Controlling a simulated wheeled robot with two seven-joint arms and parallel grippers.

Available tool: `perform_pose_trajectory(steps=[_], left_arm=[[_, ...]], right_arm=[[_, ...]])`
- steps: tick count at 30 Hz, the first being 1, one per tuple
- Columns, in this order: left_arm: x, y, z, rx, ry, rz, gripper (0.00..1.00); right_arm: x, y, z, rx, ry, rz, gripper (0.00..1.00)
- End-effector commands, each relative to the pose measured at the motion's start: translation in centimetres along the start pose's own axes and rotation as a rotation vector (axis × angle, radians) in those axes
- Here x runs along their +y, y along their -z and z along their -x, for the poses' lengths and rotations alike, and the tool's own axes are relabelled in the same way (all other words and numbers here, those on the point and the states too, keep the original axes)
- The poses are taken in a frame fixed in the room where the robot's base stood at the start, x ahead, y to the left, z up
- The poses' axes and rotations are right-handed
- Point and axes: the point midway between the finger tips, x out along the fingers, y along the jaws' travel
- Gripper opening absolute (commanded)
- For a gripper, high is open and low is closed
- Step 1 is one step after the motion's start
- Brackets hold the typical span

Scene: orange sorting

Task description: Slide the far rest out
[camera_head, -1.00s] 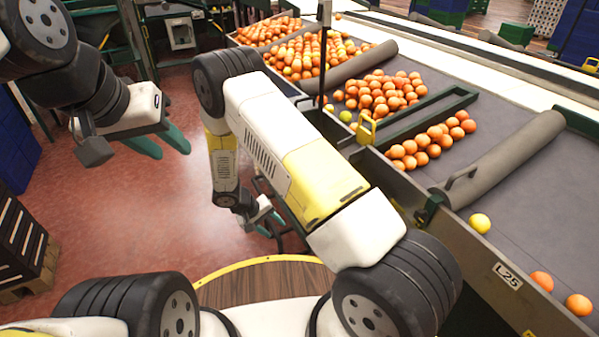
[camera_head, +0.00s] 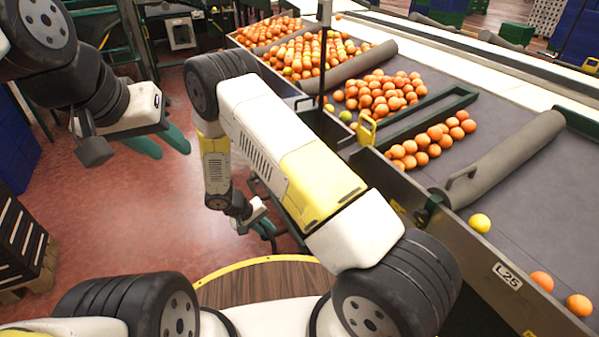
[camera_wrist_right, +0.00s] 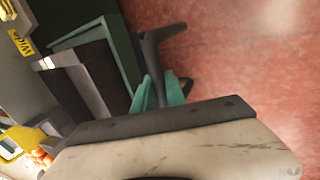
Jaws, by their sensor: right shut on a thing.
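My right gripper (camera_wrist_right: 162,92) is low beside the sorting table's near side. Its teal fingers are shut on a dark bent bar (camera_wrist_right: 152,50), which I take to be the far rest's handle. The bar's far end turns to the right over the red floor; its lower part is hidden between the fingers. In the head view the right gripper (camera_head: 266,230) is small and the bar under it is hard to make out. My left gripper (camera_head: 160,143) is open and empty over the floor at the left.
The sorting table's side wall (camera_head: 470,250) runs along the right. Oranges (camera_head: 380,92), grey rollers (camera_head: 505,155) and a yellow-handled green frame (camera_head: 410,118) lie on top. Red floor (camera_head: 120,215) is clear at left. Dark crates (camera_head: 20,245) stand at the far left.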

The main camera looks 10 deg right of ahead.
Motion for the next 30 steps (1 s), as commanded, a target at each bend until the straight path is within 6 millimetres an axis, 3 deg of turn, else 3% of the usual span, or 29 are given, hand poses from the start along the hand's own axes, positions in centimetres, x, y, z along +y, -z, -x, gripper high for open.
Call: perform_pose_trajectory(steps=[30], left_arm=[[0.0, 0.0, 0.0, 0.000, 0.000, 0.000, 0.36]], right_arm=[[-4.6, 0.1, 2.5, 0.002, 0.002, 0.002, 0.00]])
